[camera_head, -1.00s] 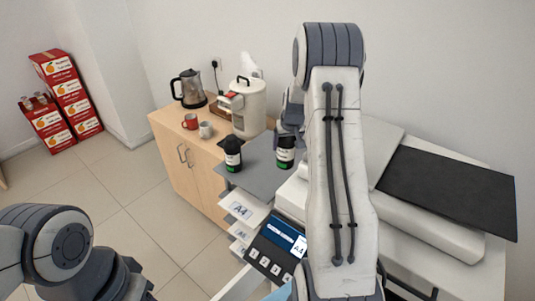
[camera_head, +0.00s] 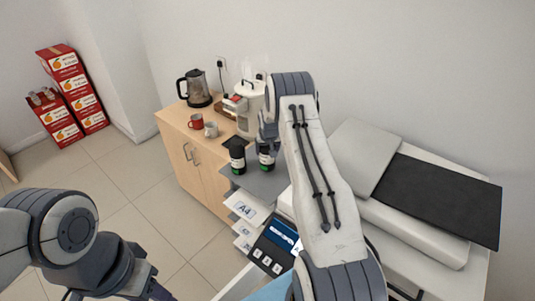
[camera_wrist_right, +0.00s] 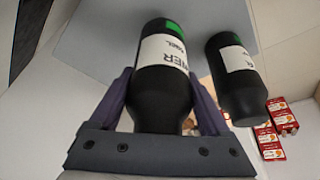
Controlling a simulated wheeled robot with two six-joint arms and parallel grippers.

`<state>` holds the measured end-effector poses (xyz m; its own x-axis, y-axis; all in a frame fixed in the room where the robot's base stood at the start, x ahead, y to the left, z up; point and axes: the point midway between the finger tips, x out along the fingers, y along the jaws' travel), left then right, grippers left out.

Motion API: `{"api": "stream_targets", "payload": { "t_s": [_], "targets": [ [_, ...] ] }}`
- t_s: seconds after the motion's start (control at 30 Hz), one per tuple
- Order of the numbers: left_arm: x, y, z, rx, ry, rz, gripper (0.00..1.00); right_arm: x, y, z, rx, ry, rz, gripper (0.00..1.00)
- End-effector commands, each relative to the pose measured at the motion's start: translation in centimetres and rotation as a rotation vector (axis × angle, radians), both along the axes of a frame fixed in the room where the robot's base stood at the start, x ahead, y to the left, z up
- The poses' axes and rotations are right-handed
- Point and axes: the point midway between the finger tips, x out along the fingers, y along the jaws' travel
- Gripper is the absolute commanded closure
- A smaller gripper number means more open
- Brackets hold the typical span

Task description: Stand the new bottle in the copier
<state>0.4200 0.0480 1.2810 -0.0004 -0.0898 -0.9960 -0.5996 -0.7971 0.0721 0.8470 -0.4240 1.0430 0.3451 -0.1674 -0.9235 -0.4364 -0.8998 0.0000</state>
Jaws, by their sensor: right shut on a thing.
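Two black bottles with white labels and green bands are at the grey side shelf (camera_head: 262,187) of the copier (camera_head: 400,240). My right gripper (camera_head: 268,138) is shut on the right bottle (camera_head: 266,160); in the right wrist view this bottle (camera_wrist_right: 160,80) sits between the two fingers. I cannot tell whether its base touches the shelf. The other bottle (camera_head: 237,159) stands close on its left, free of the gripper, and shows in the right wrist view too (camera_wrist_right: 235,80). My left gripper (camera_head: 155,291) is at the bottom edge, mostly cut off.
The copier has a control panel (camera_head: 272,247) and paper trays marked A4 (camera_head: 246,208) below the shelf. A wooden cabinet (camera_head: 205,175) behind carries a kettle (camera_head: 197,88), a red mug (camera_head: 195,121), a grey mug (camera_head: 211,129) and a white urn (camera_head: 250,105). Red boxes (camera_head: 75,90) stand far left.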

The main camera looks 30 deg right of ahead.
Motion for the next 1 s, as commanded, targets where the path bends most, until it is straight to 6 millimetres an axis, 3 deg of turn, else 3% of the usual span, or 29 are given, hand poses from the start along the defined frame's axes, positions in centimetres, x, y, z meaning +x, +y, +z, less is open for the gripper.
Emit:
{"api": "stream_targets", "payload": {
  "t_s": [0.03,0.2,0.67,0.7,0.73,0.77,1.0],
  "targets": [
    [0.0,0.0,1.0,0.0,0.0,0.001,0.5,-0.1,0.0,-0.4,0.001,0.003,0.0,0.97],
    [0.0,0.0,2.4,0.0,0.0,0.002,0.5,-0.1,0.0,-2.5,0.0,0.001,0.001,0.97],
    [0.0,0.0,1.8,0.0,0.0,0.002,0.5,0.0,0.0,-3.6,-0.001,-0.001,0.001,0.97],
    [0.0,0.0,1.8,0.0,0.0,0.002,0.5,-0.1,0.0,-3.7,0.0,0.001,0.001,0.15],
    [0.0,0.0,1.9,0.0,0.0,0.002,0.5,-0.1,0.0,-3.6,0.0,0.001,0.001,0.04],
    [0.0,0.0,1.9,0.0,0.0,0.002,0.5,-0.1,0.0,-3.6,0.0,0.001,0.001,0.0],
    [0.0,0.0,2.0,0.0,0.0,0.002,0.5,-0.1,0.0,-3.5,0.0,0.001,0.001,0.0]
  ]
}}
